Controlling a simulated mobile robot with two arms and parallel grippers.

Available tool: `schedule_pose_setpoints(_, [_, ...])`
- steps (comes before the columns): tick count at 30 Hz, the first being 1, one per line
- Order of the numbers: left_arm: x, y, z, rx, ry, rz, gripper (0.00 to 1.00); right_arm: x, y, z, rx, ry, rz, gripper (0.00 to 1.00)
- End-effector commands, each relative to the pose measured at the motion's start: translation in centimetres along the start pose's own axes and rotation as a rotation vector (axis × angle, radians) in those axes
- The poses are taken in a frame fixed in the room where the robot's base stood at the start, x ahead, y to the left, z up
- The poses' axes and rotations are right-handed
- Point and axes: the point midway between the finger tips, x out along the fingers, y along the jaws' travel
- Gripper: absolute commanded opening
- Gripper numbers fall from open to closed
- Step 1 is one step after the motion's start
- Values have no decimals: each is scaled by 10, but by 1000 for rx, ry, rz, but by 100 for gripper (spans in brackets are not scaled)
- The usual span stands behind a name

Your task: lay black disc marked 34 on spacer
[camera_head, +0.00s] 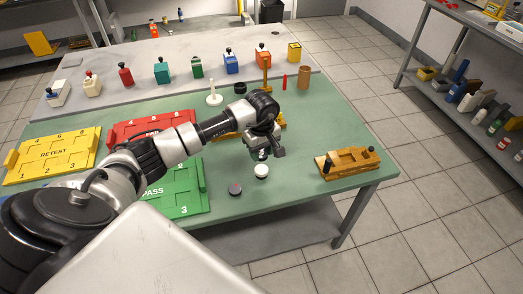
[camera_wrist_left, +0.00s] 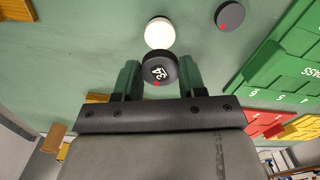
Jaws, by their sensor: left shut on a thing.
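My left gripper (camera_head: 264,154) is above the green table and shut on the black disc marked 34. In the left wrist view the disc (camera_wrist_left: 159,72) is between the dark green fingertips (camera_wrist_left: 159,84), its number facing the camera and a red mark on its edge. A white round piece (camera_head: 261,171), likely the spacer, is on the table close by. In the left wrist view the white piece (camera_wrist_left: 158,33) appears just beyond the disc; the gap between them cannot be judged. A second dark disc (camera_head: 235,189) lies nearby, with a red mark in the wrist view (camera_wrist_left: 230,15). My right gripper is out of view.
A green PASS tray (camera_head: 181,205), a red tray (camera_head: 125,131) and a yellow RETEST tray (camera_head: 55,157) are to the left. A wooden fixture (camera_head: 349,163) stands at the right edge. A white post stand (camera_head: 214,98) and coloured blocks are behind. Table between disc and fixture is clear.

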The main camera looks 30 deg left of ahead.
Motion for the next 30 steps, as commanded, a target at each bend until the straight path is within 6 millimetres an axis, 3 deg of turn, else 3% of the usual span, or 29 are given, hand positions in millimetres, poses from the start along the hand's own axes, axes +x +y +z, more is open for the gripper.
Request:
schedule_pose_setpoints(6, [2, 0, 1, 9, 2, 0, 20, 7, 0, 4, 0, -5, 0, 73])
schedule_pose_setpoints(30, [56, 0, 1, 8, 1, 0, 20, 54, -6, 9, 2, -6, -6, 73])
